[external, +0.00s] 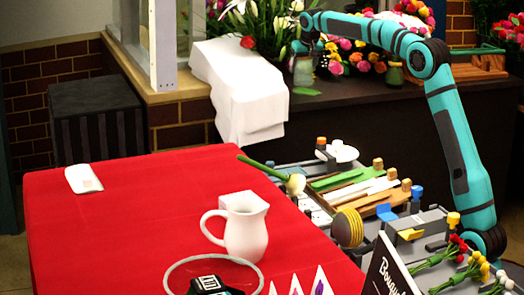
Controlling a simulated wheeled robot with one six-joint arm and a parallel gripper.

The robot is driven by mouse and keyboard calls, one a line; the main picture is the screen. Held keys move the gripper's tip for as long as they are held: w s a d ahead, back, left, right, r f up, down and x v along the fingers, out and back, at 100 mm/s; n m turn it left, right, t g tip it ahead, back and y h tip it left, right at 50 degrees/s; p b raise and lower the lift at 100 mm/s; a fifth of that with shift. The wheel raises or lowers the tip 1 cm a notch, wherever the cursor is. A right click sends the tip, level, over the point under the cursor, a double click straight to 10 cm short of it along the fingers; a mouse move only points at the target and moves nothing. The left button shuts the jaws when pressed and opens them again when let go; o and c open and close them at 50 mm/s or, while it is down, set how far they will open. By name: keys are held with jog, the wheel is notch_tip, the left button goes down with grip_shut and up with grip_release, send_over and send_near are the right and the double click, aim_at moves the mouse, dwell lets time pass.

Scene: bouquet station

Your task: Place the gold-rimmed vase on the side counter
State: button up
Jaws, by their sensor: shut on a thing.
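My gripper (304,47) is at the far end of my teal arm, over the dark side counter (335,105) at the back. It is shut on a small greenish glass vase (303,72), which looks upright. A gold rim cannot be made out at this size, and the fingers partly cover the vase's top. I cannot tell whether the vase's base touches the counter or hangs just above it.
A white cloth (238,85) drapes over the counter left of the vase. Colourful flowers (350,55) and another glass jar (394,74) stand to the right. A green leaf (306,91) lies in front. A white pitcher (245,232) stands on the red table (130,235).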

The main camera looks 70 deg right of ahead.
aim_at(303, 73)
jog(key=shift+f, duration=1.5)
jog(key=shift+f, duration=0.1)
jog(key=o, duration=1.2)
jog(key=v, duration=1.2)
